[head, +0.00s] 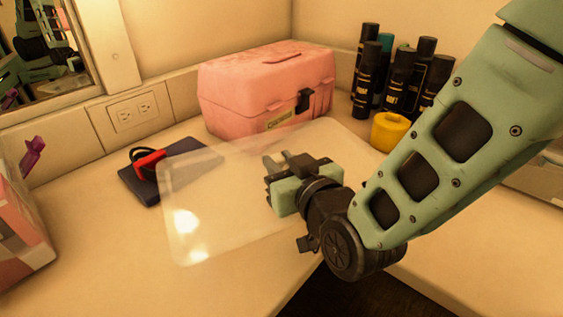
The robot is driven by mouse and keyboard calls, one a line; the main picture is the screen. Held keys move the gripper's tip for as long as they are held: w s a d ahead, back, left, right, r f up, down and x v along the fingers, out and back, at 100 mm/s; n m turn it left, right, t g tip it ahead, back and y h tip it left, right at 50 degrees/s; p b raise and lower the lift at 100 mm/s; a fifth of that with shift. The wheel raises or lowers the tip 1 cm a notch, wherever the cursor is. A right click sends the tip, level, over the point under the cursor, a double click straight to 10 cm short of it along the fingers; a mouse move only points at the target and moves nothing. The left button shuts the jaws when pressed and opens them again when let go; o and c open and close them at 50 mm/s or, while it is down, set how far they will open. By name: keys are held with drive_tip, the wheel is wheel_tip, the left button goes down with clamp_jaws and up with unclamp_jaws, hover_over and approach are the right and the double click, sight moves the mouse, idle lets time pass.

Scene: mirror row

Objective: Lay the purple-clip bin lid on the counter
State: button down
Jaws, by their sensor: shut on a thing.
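The bin lid (212,198) is a clear, see-through sheet with rounded corners, in the middle of the head view. A purple clip (33,150) stands up at the rim of a bin (22,225) at the left edge, which is partly cut off. The grip point is partly hidden by my gripper.
A pink toolbox (262,88) stands behind the lid. A dark blue flat case (185,160) with a red-and-black item (150,163) lies left, partly behind the lid. Several dark bottles (400,78) and a yellow tub (389,131) stand back right. The counter's front left is clear.

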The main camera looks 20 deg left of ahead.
drive_tip(key=shift+f, duration=0.3)
drive_tip(key=c, duration=1.2)
unclamp_jaws()
drive_tip(key=shift+r, duration=0.1)
drive_tip(key=shift+r, duration=0.1)
drive_tip(key=shift+r+p, duration=0.3)
drive_tip(key=shift+s+d+r, duration=0.1)
drive_tip(key=shift+s+d, duration=0.15)
drive_tip(key=v, duration=0.2)
drive_tip(key=b+v, duration=0.1)
drive_tip(key=v, duration=0.5)
drive_tip(key=shift+s+d+f, duration=0.15)
drive_tip(key=shift+d+f, duration=0.05)
drive_tip(key=shift+f, duration=0.05)
drive_tip(key=b, duration=0.3)
drive_tip(key=shift+d, duration=0.1)
drive_tip(key=shift+s+d+b, duration=0.1)
drive_tip(key=shift+b, duration=0.55)
